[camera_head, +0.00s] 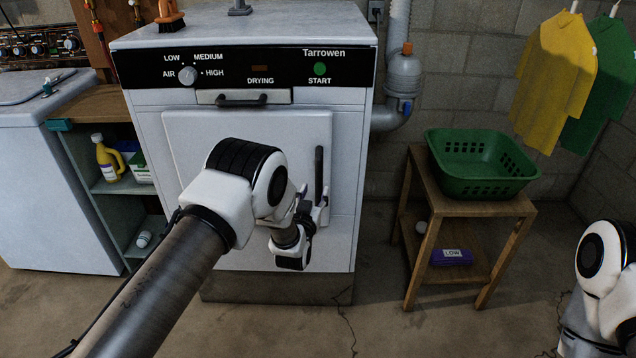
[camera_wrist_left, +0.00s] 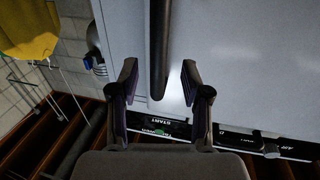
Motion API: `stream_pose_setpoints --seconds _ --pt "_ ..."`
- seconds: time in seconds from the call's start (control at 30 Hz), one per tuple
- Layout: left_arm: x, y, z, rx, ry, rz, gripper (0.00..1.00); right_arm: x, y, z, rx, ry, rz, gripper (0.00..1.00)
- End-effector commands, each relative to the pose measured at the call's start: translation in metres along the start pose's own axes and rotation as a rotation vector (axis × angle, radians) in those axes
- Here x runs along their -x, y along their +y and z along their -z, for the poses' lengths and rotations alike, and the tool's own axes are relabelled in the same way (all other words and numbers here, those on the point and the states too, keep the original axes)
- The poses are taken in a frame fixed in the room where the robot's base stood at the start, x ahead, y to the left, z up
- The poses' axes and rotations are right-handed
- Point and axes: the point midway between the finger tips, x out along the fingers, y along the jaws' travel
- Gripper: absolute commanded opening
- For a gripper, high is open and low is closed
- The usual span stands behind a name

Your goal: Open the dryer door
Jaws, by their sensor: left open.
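The white dryer (camera_head: 345,115) stands in the middle of the head view. Its square door (camera_head: 195,140) looks closed, flush with the front. A dark vertical handle (camera_head: 319,170) is on the door's right side. My left gripper (camera_head: 312,208) is at the handle's lower part, partly hidden by my own arm. In the left wrist view my left gripper (camera_wrist_left: 158,72) is open, with one finger on each side of the handle (camera_wrist_left: 160,45) and gaps visible to both. My right gripper is out of view; only part of my right arm shows at the right edge.
A wooden stand (camera_head: 414,215) with a green basket (camera_head: 480,188) is right of the dryer. A white machine (camera_head: 50,190) and shelf with a yellow bottle (camera_head: 108,160) are left. A small drawer handle (camera_head: 243,101) sits above the door. Floor between dryer and stand is clear.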

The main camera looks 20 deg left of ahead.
Motion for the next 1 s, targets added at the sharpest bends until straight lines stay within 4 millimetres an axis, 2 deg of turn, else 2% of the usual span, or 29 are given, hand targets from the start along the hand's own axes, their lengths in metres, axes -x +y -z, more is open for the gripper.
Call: stream_pose_setpoints --seconds 0.2,0.3,0.57,0.63,0.7,0.73,1.0 --pt "-0.042 -0.001 -0.001 0.001 0.001 0.001 0.47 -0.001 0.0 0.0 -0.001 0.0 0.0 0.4" --pt "-0.053 -0.001 -0.002 0.0 -0.001 0.001 0.47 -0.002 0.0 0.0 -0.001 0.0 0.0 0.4" --pt "-0.057 -0.001 -0.001 0.0 -0.003 0.001 0.47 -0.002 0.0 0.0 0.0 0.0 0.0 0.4" --pt "-0.057 -0.001 -0.001 0.0 -0.003 0.001 0.3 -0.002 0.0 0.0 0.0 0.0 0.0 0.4" --pt "-0.057 -0.001 -0.001 0.0 -0.003 0.001 0.05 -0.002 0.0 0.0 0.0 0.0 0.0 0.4" --pt "-0.057 -0.001 -0.001 0.0 -0.003 0.001 0.0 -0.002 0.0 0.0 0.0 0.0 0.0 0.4" --pt "-0.054 -0.001 -0.001 0.0 -0.004 -0.004 0.0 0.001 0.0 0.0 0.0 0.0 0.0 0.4"
